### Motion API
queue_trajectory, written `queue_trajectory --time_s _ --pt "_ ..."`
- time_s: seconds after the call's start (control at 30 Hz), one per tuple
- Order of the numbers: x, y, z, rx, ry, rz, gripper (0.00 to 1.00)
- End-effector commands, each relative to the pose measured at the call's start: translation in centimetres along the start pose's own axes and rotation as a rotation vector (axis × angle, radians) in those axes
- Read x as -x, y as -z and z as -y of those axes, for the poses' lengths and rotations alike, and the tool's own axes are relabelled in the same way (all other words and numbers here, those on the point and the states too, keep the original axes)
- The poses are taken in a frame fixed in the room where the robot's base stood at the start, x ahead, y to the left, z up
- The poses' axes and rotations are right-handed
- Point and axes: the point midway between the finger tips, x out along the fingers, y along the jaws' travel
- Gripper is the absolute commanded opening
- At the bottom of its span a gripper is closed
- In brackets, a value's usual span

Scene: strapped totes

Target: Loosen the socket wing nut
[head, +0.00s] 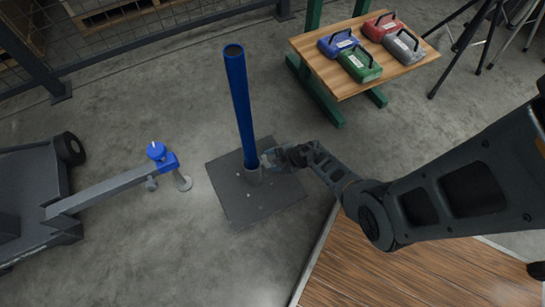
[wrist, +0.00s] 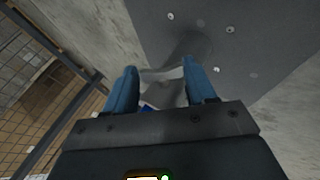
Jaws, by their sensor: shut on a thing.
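A tall blue post (head: 240,105) stands upright in a short grey socket (head: 253,178) on a dark floor plate (head: 235,207). My gripper (head: 267,160) is at the right side of the socket, close to the post's foot. In the wrist view my gripper's two blue fingers (wrist: 160,82) are shut on a pale grey metal piece, the wing nut (wrist: 162,74), beside the socket (wrist: 190,46). In the head view the fingers hide the wing nut. How far it is turned cannot be told.
A mesh fence (head: 130,40) runs behind. Bare floor surrounds the plate.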

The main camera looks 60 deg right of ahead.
Motion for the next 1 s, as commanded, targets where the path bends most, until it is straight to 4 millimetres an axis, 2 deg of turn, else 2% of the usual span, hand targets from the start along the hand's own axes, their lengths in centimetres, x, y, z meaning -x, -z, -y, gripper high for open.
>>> queue_trajectory --time_s 0.03,0.3,0.7,1.0 --pt "-0.6 0.0 0.9 0.012 -0.037 -0.003 0.25" --pt "-0.9 -0.2 1.7 0.105 -0.254 -0.004 0.25" --pt "-0.9 -0.2 2.0 0.225 -0.548 -0.006 0.25" --pt "-0.9 -0.2 2.1 0.285 -0.686 -0.007 0.25"
